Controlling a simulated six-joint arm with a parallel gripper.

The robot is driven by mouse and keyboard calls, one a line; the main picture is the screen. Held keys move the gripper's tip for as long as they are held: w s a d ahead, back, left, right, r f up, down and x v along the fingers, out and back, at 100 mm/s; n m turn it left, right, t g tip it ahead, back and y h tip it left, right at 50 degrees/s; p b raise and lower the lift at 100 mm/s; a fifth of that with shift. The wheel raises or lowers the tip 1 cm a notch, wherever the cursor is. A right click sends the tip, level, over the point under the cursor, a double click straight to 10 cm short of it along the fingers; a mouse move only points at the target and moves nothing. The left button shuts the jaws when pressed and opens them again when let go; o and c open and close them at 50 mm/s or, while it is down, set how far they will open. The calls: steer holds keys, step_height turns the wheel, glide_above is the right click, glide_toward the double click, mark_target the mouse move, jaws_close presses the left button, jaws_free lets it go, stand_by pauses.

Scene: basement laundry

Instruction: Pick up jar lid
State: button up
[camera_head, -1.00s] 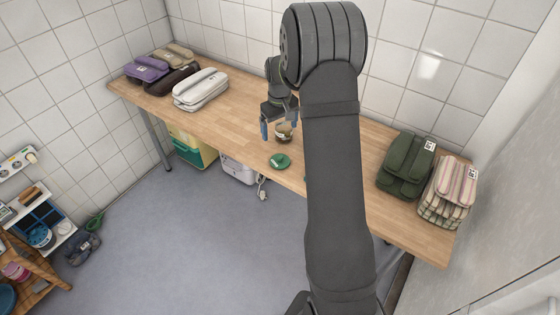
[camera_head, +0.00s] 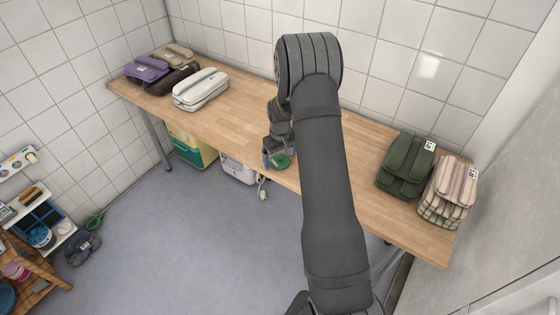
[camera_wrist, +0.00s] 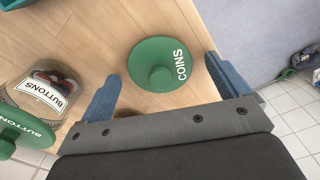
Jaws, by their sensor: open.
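A round green jar lid (camera_wrist: 160,63) with a central knob and the word COINS lies on the wooden table; it also shows in the head view (camera_head: 281,162). A second green lid (camera_wrist: 22,128), marked BUTTONS, is at the lower left of the wrist view. Next to it is a glass jar (camera_wrist: 52,88) with a BUTTONS label. My gripper (camera_wrist: 162,70) is open, its blue fingers on either side of the COINS lid in the wrist view. In the head view my gripper (camera_head: 268,158) is close by the lid, near the table's front edge. Whether the fingers touch the lid is unclear.
The wooden table (camera_head: 235,125) has folded pouches at its left end, including a white one (camera_head: 201,88), and a dark green bundle (camera_head: 406,165) and striped bundle (camera_head: 448,190) at its right end. My arm hides part of the middle. A tiled wall stands behind.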

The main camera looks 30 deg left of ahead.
mark_target(280, 156)
steer(key=shift+f, duration=0.1)
steer(key=c, duration=1)
steer(key=shift+c, duration=0.2)
steer(key=shift+r, duration=0.55)
step_height(280, 156, up, 3)
steer(key=shift+f, duration=0.15)
steer(key=w+d+r, duration=0.2)
steer(key=d+r, duration=0.5)
steer(key=d, duration=0.4)
steer(key=w+a+r+n, duration=0.2)
steer(key=w+a, duration=0.3)
steer(key=a, duration=0.3)
steer(key=w+a+r+n, duration=0.2)
steer(key=w+a, duration=0.2)
steer(key=a, duration=0.5)
steer(key=shift+w+d+f, duration=0.1)
steer(key=shift+f, duration=1.6)
steer(key=shift+w+f, duration=0.1)
steer(key=shift+f, duration=1.55)
